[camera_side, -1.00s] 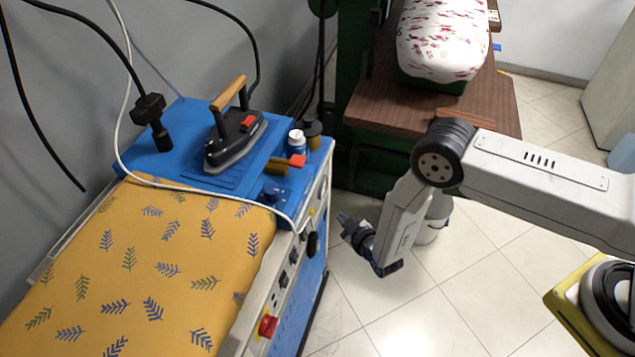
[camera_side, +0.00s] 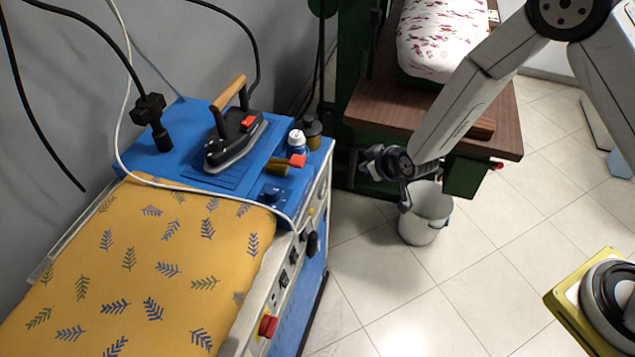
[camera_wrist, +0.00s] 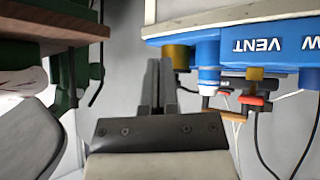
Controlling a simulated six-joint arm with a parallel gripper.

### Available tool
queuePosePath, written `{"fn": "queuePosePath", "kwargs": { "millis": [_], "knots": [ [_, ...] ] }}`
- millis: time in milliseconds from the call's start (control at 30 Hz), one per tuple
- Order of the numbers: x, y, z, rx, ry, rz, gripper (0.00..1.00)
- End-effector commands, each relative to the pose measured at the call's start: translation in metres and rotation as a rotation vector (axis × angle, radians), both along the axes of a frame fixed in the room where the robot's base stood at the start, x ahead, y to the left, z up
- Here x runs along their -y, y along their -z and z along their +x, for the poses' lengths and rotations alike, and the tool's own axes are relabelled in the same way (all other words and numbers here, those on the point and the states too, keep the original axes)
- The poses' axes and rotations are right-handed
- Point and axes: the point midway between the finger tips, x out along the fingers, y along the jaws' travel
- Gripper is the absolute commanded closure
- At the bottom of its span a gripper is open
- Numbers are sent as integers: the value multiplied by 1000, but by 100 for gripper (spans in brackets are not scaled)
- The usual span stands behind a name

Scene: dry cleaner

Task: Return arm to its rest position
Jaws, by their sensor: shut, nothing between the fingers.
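My gripper (camera_side: 370,162) hangs over the floor gap between the blue ironing station (camera_side: 310,285) and the brown wooden table (camera_side: 400,105). It is shut and empty, and apart from both. In the wrist view my gripper (camera_wrist: 158,85) shows its two fingers together, with grey wall beyond. My arm comes in from the upper right and slopes down to the gripper.
A white bucket (camera_side: 425,215) stands on the floor below my wrist. A flowered cushion (camera_side: 442,40) lies on the table.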

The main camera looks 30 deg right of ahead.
Motion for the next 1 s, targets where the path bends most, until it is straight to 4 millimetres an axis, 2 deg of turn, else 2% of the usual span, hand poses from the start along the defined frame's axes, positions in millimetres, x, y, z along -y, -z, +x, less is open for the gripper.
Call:
{"fn": "queuePosePath", "kwargs": {
  "millis": [33,200,467,800,1000],
  "knots": [
    [6,-11,-4,-19,11,9,100],
    [23,-39,-24,-108,36,33,100],
    [50,-77,-66,-242,83,57,100],
    [84,-116,-138,-415,158,67,100],
    [99,-131,-181,-504,208,66,100]
  ]
}}
